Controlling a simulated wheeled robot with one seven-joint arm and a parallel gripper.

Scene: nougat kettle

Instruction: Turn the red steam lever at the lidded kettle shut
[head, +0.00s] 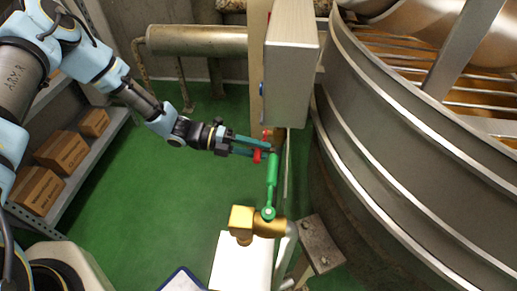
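Red parts that look like the red steam lever (257,156) show in the head view at the fingertips of my gripper (262,148), just left of the large steel kettle (365,165). One red bit shows above the fingers and another below them; the fingers hide the stretch between. The two teal fingers are a little apart, reaching in from the left. Whether they grip the red part or only surround it is unclear. A green lever (272,180) stands just below the fingertips, rising from a brass valve (255,223).
A grey box (291,65) on a post stands above the levers. A horizontal steel cylinder (197,40) is at the back. A shelf (66,190) with cardboard boxes stands left. A white panel (241,262) lies below the brass valve. Green floor (165,200) is clear between shelf and kettle.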

